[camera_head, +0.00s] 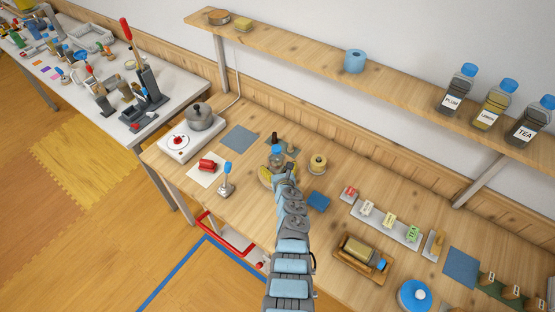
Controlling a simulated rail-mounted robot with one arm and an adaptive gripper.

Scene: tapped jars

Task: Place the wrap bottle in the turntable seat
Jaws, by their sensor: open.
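My gripper (284,168) is at the far end of my arm, over the middle of the wooden bench. It is small in view, and its fingers are hard to make out. A blue-capped bottle (277,151) with a greyish body stands just beyond it, close to the fingers; I cannot tell whether they touch. It may be the wrap bottle. A round yellowish piece (264,174) shows at its foot, partly hidden by my arm; it may be the turntable, and its seat cannot be made out. A dark-capped bottle (274,138) stands just behind.
A round pale jar (318,163) stands right of my gripper. A blue-topped stand (227,180) and a red piece (207,165) are left. A pot (199,117) sits on a hotplate. A wooden tray (344,263) lies front right. Labelled bottles (491,107) line the shelf (300,55).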

